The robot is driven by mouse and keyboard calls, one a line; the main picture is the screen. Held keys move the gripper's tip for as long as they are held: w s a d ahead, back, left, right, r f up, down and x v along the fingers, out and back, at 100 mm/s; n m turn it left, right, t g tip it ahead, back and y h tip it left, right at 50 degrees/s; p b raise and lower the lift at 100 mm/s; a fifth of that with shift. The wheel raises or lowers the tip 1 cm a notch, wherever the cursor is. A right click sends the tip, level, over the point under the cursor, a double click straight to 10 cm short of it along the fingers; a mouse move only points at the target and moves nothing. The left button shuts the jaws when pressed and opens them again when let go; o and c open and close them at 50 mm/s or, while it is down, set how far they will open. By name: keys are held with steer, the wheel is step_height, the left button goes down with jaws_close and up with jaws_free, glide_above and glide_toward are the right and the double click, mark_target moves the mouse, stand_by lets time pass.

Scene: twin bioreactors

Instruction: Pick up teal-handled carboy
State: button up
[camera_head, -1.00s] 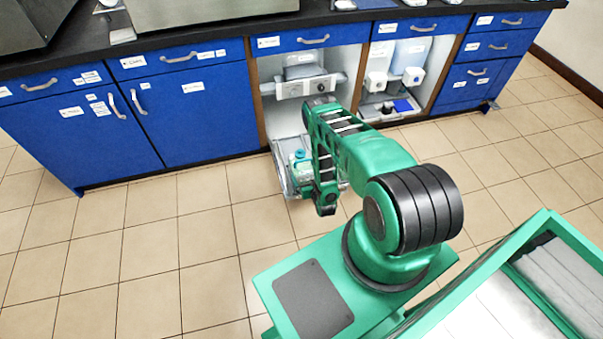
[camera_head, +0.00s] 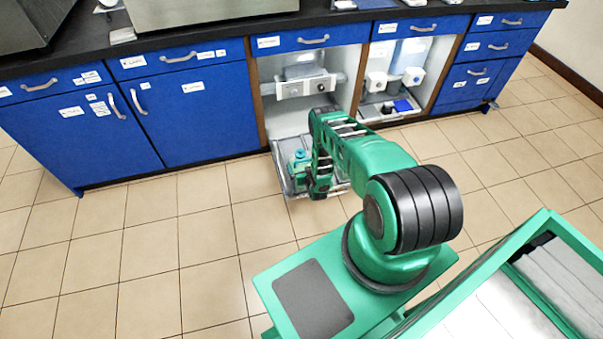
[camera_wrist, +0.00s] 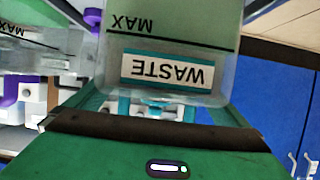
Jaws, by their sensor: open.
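The teal-handled carboy (camera_head: 299,172) stands on a tray at the foot of the open cabinet bay, partly hidden by my arm. In the wrist view it fills the upper middle, upside down, with green liquid, a MAX line and a teal-edged WASTE label (camera_wrist: 165,72). Its teal handle (camera_wrist: 150,109) shows just in front of my gripper's palm. My gripper (camera_wrist: 155,106) is open, with its green fingers to either side of the handle region. Contact cannot be told. In the head view my gripper (camera_head: 320,188) is beside the carboy, mostly covered by my arm.
The metal tray (camera_head: 290,193) juts out from the bay onto the floor. Another clear vessel (camera_wrist: 40,55) with purple fittings shows at left in the wrist view. Blue cabinets (camera_head: 205,115) flank the bay. Tiled floor (camera_head: 200,230) in front is clear.

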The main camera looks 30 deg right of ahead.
steer(key=c, duration=1.7)
steer(key=shift+w+r, duration=0.1)
steer(key=shift+w, duration=0.05)
steer(key=shift+c, duration=0.3)
steer(key=shift+r, duration=0.1)
